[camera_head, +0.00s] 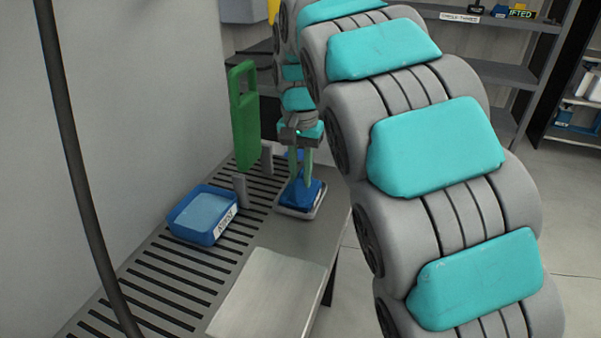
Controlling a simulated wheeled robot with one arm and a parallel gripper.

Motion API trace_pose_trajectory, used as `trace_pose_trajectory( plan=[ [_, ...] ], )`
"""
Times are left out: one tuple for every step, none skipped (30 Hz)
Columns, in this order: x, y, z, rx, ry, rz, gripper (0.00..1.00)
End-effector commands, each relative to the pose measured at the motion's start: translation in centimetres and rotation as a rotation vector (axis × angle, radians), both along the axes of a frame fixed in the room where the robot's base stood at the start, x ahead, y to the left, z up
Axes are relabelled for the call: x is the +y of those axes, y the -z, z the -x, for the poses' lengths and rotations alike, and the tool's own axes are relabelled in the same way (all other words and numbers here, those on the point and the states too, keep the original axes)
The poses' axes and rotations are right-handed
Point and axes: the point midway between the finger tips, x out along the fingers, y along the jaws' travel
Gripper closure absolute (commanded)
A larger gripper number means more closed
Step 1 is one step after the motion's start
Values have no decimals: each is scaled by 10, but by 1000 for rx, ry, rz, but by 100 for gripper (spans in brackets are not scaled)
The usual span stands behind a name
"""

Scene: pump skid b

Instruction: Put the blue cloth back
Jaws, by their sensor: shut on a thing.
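The blue cloth (299,193) is bunched up in a small peak on or just above a shallow grey tray (300,212) near the right edge of the slotted bench. My gripper (300,172) points down from above, with its greenish fingers shut on the top of the cloth. Whether the cloth's underside rests on the tray cannot be told. My arm covers much of the middle and right of the view.
A blue bin (188,222) with a label stands left of the tray. A green upright piece (244,116) on grey posts rises behind it. A flat metal plate (268,297) lies at the bench's front. Shelves (500,72) stand at the back right. A dark cable (72,150) hangs at left.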

Motion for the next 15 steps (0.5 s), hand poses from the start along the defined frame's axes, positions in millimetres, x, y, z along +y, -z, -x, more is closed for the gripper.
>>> trace_pose_trajectory(
  plan=[
    [0,0,0,0,0,0,100],
    [0,1,0,0,0,0,100],
    [0,1,0,0,0,0,100],
    [0,2,0,0,0,0,100],
    [0,2,0,0,0,0,100],
    [0,2,0,1,0,0,100],
    [0,3,0,0,0,0,100],
    [0,3,0,0,0,0,100],
    [0,3,0,0,0,0,100],
    [0,4,0,1,0,0,100],
    [0,4,0,1,0,0,100],
    [0,5,0,1,0,0,100],
    [0,5,0,1,0,0,76],
    [0,4,0,0,0,0,73],
    [0,4,0,0,0,0,69]
  ],
)
